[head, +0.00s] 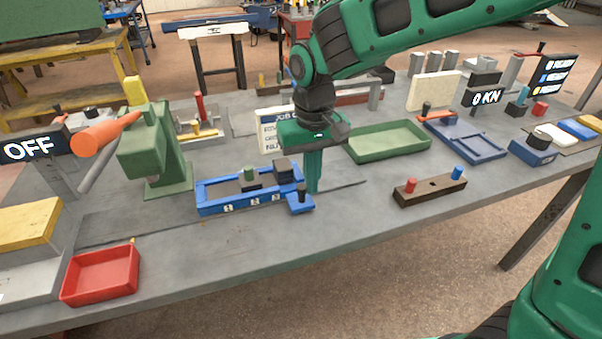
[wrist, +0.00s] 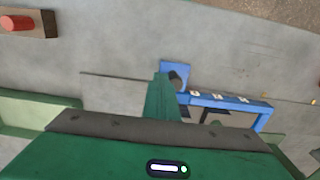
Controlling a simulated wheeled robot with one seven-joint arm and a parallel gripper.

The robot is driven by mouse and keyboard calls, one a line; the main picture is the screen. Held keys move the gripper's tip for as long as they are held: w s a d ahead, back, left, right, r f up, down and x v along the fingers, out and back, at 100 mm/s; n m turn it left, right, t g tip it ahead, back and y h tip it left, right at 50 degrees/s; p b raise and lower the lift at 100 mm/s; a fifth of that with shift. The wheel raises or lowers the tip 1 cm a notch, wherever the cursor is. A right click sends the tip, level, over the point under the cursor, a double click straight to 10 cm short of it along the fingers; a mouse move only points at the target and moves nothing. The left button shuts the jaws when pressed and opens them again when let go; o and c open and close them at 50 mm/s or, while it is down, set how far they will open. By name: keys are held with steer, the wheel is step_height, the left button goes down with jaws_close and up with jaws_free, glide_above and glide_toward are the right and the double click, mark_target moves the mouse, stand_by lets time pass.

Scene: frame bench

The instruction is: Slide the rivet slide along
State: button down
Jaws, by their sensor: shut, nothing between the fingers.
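The blue slide unit (head: 228,208) lies on the bench left of my gripper, with numbered white tags along its front edge. Inside its frame sits a grey block with a green knob (head: 249,176), and a dark block (head: 283,169) is at the right end. A small blue piece with a dark knob (head: 301,196) sticks out at the front right corner. I cannot tell which part is the rivet slide. My gripper (head: 313,189) is shut and empty, pointing down just right of that corner. In the wrist view its fingers (wrist: 161,85) come close to the blue end piece (wrist: 177,72); contact is unclear.
A green tray (head: 388,142) lies behind right, and a dark block with red and blue pegs (head: 430,191) is to the right. A green press (head: 165,150) with an orange handle stands left, a red tray (head: 100,275) front left. The bench front is mostly clear.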

steer(key=shift+s+a, duration=0.9)
steer(key=shift+a, duration=2.2)
steer(key=shift+s+a, duration=0.85)
steer(key=shift+a, duration=2.25)
steer(key=shift+s+a, duration=0.9)
steer(key=shift+a, duration=2.2)
steer(key=shift+d, duration=0.1)
steer(key=shift+w+d, duration=0.25)
steer(key=shift+d, duration=0.45)
steer(key=shift+r, duration=0.1)
step_height(320, 180, up, 7)
